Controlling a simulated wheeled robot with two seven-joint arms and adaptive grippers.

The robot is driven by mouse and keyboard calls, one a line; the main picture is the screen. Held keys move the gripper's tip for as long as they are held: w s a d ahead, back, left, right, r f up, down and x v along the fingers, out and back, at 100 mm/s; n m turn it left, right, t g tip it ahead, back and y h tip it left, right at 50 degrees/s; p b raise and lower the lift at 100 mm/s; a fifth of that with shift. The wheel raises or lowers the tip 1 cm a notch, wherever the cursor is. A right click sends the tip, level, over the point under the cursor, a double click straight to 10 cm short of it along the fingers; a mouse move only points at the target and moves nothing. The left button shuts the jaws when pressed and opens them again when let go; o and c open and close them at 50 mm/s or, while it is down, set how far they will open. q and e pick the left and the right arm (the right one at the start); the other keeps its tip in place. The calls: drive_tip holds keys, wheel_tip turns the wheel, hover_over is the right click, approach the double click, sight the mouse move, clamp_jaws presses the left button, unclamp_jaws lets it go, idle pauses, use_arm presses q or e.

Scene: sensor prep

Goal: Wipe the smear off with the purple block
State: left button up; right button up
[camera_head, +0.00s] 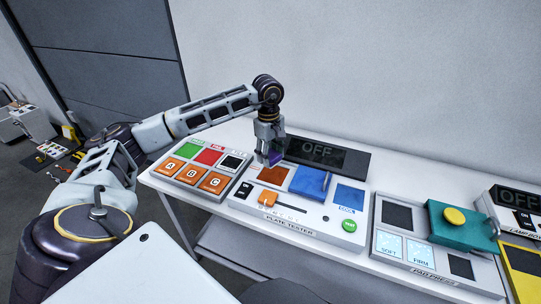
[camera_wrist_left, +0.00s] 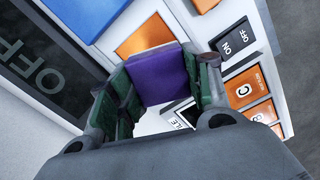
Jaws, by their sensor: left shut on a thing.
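My left gripper (camera_head: 269,157) is shut on the purple block (camera_head: 276,158) and holds it over the left part of the plate tester (camera_head: 300,225), near its orange-brown square. The block also fills the space between the fingers in the left wrist view (camera_wrist_left: 159,75). From these views I cannot tell whether the block touches the surface below it. An orange square (camera_wrist_left: 145,36) shows just beyond the block in the left wrist view. No smear can be made out clearly. My right gripper is not in view.
A dark OFF display (camera_head: 318,152) stands behind the tester. A button panel with A, B and C (camera_head: 198,173) is to its left. The pad press (camera_head: 425,245) and lamp box (camera_head: 520,215) are to its right. An orange slider (camera_head: 268,198) and green button (camera_head: 349,226) sit on the tester.

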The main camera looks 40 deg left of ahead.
use_arm(q)
drive_tip(key=shift+r+p, duration=0.45)
drive_tip(key=shift+r, duration=0.5)
